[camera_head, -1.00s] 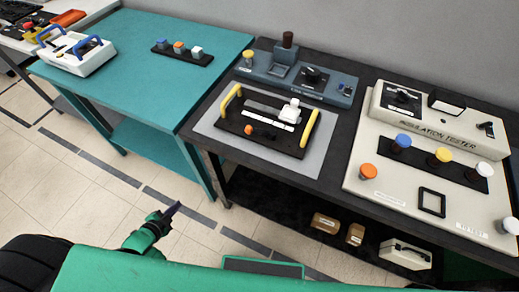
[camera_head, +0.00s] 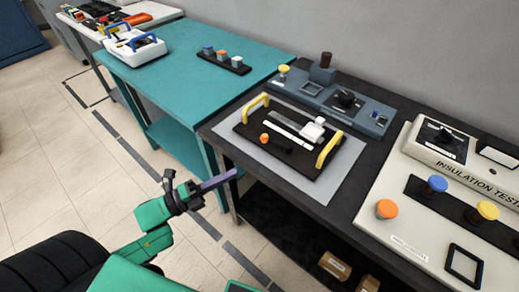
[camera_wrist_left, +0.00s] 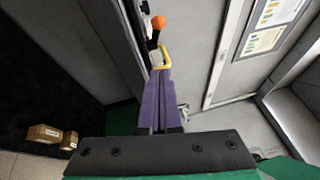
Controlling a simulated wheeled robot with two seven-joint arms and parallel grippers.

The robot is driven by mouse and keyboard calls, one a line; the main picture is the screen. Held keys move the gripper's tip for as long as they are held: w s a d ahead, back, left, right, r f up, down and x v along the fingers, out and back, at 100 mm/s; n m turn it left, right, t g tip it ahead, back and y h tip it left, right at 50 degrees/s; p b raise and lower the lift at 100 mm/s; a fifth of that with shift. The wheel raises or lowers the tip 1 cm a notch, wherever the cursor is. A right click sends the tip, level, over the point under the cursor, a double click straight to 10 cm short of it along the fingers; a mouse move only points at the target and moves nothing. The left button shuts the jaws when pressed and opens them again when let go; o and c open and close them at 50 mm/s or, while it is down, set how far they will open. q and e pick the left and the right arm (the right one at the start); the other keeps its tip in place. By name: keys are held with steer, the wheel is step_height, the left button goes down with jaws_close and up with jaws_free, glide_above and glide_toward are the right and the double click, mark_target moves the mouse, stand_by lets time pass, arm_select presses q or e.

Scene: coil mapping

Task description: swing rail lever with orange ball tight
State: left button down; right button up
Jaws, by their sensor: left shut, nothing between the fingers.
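The rail lever is black with an orange ball (camera_head: 264,138) at its left end. It lies on a black board (camera_head: 308,166) with two yellow handles, on a grey mat on the dark table. A white block (camera_head: 313,131) and a pale rail lie behind the lever. My left gripper (camera_head: 234,175) is shut and empty, in front of the table's left front corner and apart from the board. In the left wrist view the purple fingers (camera_wrist_left: 160,76) are together, with the orange ball (camera_wrist_left: 158,22) beyond their tips. My right gripper is out of view.
A blue-grey device (camera_head: 345,104) stands behind the board. A cream insulation tester (camera_head: 420,215) stands to the right. A teal table (camera_head: 185,80) adjoins on the left. Brown boxes (camera_head: 335,265) sit on the shelf below. The floor at left is clear.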

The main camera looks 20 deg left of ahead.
mark_target(273, 143)
arm_select(q)
steer(key=x, duration=0.7)
steer(key=shift+w+d+r+p, duration=0.2)
steer(key=shift+w+p, duration=0.1)
steer(key=shift+w, duration=0.05)
steer(key=w, duration=0.3)
steer(key=shift+w+d+r, duration=0.15)
steer(key=shift+w+r, duration=0.1)
steer(key=shift+w, duration=0.3)
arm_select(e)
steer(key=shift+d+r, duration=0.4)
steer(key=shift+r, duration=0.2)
